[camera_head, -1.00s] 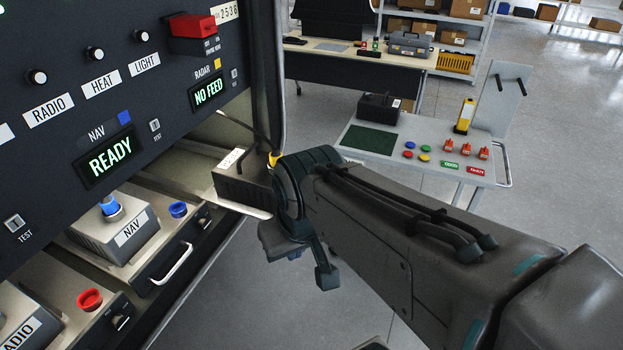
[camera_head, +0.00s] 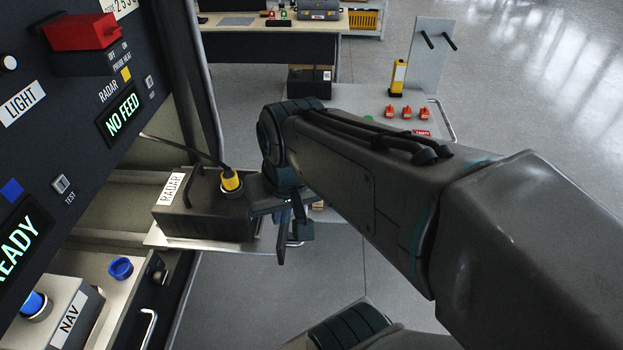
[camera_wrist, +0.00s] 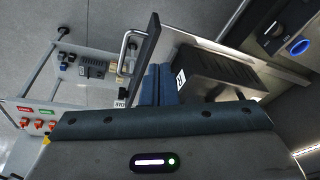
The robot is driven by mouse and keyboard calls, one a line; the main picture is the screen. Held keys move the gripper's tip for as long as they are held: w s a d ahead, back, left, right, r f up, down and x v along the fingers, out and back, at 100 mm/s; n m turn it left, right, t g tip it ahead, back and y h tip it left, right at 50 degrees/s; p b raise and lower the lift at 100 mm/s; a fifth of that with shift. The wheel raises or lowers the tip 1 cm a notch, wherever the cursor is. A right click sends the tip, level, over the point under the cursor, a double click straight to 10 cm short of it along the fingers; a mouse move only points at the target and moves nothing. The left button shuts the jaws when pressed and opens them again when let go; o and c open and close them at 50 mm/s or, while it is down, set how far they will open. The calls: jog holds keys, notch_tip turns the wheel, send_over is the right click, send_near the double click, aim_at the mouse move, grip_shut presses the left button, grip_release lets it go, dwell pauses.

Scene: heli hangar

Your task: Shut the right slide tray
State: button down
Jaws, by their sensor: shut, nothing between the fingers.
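The right slide tray (camera_head: 165,240) is pulled out of the rack below the NO FEED display. A dark RADAR box (camera_head: 205,212) sits on it, with a yellow plug and cable on top. My gripper (camera_head: 283,238) is shut and empty, pointing down at the tray's outer end. The tray's dark front panel (camera_wrist: 149,50) and its metal handle (camera_wrist: 129,42) show in the wrist view. There the blue-grey fingertips (camera_wrist: 158,72) overlap the panel's lower part, beside the RADAR box (camera_wrist: 200,75). Contact is unclear. My arm hides most of the front panel in the head view.
The NAV box (camera_head: 68,308) is on another tray, lower left, with a blue knob (camera_head: 121,267). The rack's edge (camera_head: 207,90) stands left of my arm. A cart (camera_head: 370,98) with controls is behind my arm. Grey floor is open below the tray.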

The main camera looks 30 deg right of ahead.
jog(key=w+d+f+m+t+y+b, duration=0.1)
jog(key=w+d+f+m+y+b, duration=0.2)
jog(key=d+m, duration=0.8)
jog(key=w+d+f+m+t+y+b, duration=0.1)
jog(key=w+d+f+m+y+b, duration=0.2)
jog(key=d+m, duration=0.8)
jog(key=w+a+f+m+y+p, duration=0.1)
jog(key=w+a+f+p, duration=0.1)
jog(key=w+a+f, duration=0.5)
jog(key=shift+a+p, duration=0.35)
jog(key=shift+a, duration=1.25)
jog(key=shift+w+a+f, duration=0.1)
jog(key=shift+w, duration=0.05)
